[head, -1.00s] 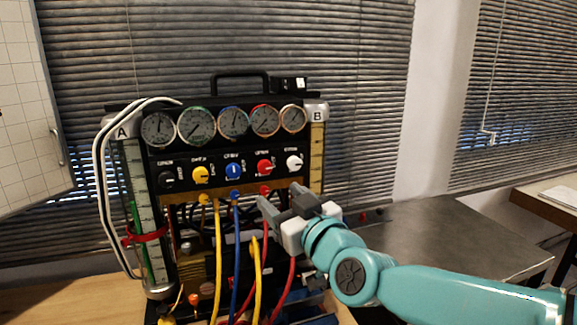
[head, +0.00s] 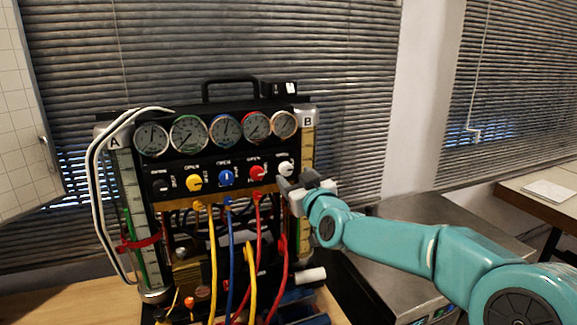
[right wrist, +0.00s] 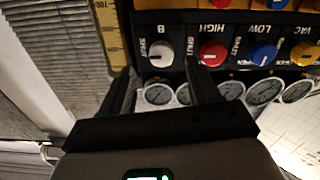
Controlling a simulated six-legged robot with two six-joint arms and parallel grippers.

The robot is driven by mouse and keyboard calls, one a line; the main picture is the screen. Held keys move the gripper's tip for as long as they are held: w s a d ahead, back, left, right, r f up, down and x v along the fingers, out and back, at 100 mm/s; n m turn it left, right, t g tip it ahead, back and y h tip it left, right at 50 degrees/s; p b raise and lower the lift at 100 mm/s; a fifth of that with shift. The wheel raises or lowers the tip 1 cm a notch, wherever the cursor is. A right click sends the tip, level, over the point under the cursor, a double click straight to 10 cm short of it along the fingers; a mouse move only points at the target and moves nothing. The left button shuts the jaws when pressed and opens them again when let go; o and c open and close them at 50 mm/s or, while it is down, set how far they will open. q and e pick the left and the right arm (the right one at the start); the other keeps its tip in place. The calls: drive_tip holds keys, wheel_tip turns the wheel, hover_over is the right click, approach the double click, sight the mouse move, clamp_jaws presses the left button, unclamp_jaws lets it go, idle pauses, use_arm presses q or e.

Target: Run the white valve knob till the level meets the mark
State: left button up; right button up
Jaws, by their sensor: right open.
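The white valve knob (head: 285,169) is the rightmost in the knob row on the black gauge panel (head: 215,158). It also shows in the right wrist view (right wrist: 160,54), just beyond the fingertips. My right gripper (head: 293,181) is open and empty, just below and right of the knob. In the right wrist view its two fingers (right wrist: 158,76) stand apart, roughly lined up with the knob; contact cannot be told. Tube A (head: 127,185) at the left has a scale, a green strip inside and a red band (head: 140,241) around it. Tube B (head: 307,150) at the right looks amber.
The red knob (head: 256,173) sits close left of the white one, with blue and yellow knobs further left. Several dial gauges (head: 224,130) line the top. Coloured hoses (head: 232,265) hang below the panel. A grey metal table (head: 440,240) lies to the right.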

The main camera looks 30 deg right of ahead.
sight(287, 169)
drive_tip(key=p+x, duration=0.1)
drive_tip(key=x, duration=0.3)
drive_tip(key=shift+w+r, duration=0.1)
drive_tip(key=shift+w, duration=0.05)
drive_tip(key=shift+w+d, duration=0.1)
drive_tip(key=shift+w, duration=0.25)
